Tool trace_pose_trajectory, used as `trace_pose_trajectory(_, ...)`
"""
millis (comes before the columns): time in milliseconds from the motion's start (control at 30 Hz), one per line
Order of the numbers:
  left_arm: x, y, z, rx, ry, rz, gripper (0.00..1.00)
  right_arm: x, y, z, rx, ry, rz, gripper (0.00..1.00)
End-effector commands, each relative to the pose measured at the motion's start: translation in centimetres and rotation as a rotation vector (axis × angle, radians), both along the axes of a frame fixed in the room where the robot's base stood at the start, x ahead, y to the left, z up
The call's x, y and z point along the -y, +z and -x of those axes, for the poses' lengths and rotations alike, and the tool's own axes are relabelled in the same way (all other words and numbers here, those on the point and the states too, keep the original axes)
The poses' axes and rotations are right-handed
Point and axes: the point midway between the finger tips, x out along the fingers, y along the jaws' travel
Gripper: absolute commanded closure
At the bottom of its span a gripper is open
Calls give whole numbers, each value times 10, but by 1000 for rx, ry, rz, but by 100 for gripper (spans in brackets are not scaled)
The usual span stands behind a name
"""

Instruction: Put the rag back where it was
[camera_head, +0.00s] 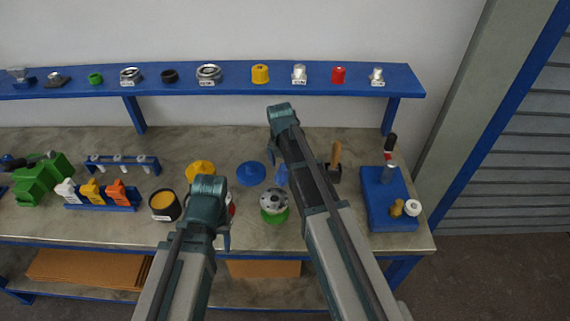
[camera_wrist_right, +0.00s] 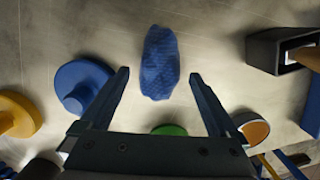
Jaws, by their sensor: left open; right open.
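The rag (camera_wrist_right: 160,62) is a crumpled blue cloth lying on the grey bench top, ahead of and between my right fingertips in the right wrist view. In the head view a small blue part of it (camera_head: 281,175) shows beside my right arm, just right of the blue flanged piece (camera_head: 250,174). My right gripper (camera_wrist_right: 160,74) is open and empty above the bench, its fingers on either side of the rag's near end, apart from it.
A flanged vessel on a green base (camera_head: 274,206) stands close in front of the rag. A yellow flanged piece (camera_head: 200,171), a dark holder with a wooden handle (camera_head: 335,160) and a blue stand (camera_head: 381,213) are nearby. A blue shelf (camera_head: 225,88) with small parts runs behind.

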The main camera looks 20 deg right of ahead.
Motion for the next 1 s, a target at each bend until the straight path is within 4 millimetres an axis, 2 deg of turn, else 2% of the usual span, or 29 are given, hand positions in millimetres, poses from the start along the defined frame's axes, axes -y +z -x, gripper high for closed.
trace_pose_trajectory(33, 0, 13, 0, 0, 0, 0, 50, -1, 13, 1, 0, 0, 0, 4)
trace_pose_trajectory(600, 0, 94, 0, 0, -2, 0, 50, -8, 94, 9, 0, 0, 0, 4)
trace_pose_trajectory(767, 0, 103, 0, 0, -2, 0, 50, -9, 104, 10, 0, 0, 0, 4)
trace_pose_trajectory(1000, 0, 103, 0, 0, -2, 0, 50, -13, 103, 15, 1, -35, -4, 4)
